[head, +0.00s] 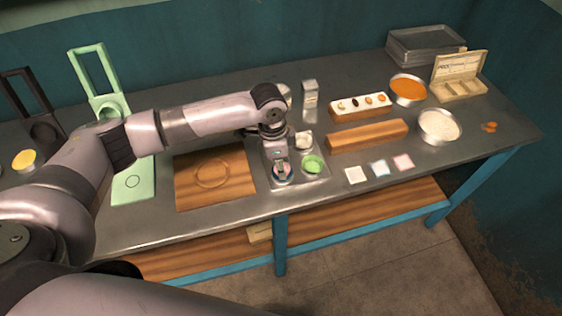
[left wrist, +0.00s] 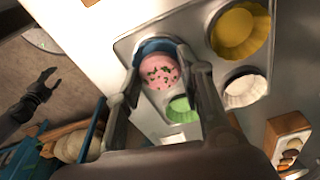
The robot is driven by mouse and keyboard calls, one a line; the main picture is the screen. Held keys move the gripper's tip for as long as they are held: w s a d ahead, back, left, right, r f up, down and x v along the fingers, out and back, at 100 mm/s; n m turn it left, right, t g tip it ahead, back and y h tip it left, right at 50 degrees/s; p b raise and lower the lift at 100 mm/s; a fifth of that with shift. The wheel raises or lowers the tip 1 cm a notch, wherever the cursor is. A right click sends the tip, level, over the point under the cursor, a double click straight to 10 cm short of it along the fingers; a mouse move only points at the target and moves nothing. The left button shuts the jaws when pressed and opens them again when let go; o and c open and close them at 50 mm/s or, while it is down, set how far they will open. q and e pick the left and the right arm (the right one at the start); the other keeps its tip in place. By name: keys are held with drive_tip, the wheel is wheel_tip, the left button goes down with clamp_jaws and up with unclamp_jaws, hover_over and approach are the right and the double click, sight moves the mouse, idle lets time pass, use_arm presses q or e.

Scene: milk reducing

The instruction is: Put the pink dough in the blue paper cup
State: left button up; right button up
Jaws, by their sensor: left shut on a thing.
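The pink dough (left wrist: 160,72), a round lump with dark specks, lies between the fingers of my left gripper (left wrist: 158,62) in the left wrist view. My left gripper (head: 281,165) is shut on it over the tray's front left cup in the head view. The blue paper cup (left wrist: 153,46) shows as a blue rim around the dough's far side; the fingers hide much of it. The dough is at the cup's mouth or inside it; I cannot tell whether it touches the bottom.
The metal tray (head: 322,178) also holds a green cup (head: 313,164), a white cup (head: 304,141) and a yellow cup (left wrist: 238,30). A wooden board (head: 190,191) lies left of it. Three small coloured squares (head: 379,168) lie to the right, before a wooden block (head: 368,135).

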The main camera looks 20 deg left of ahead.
idle(0.4)
use_arm(q)
drive_tip(key=o, duration=1.1)
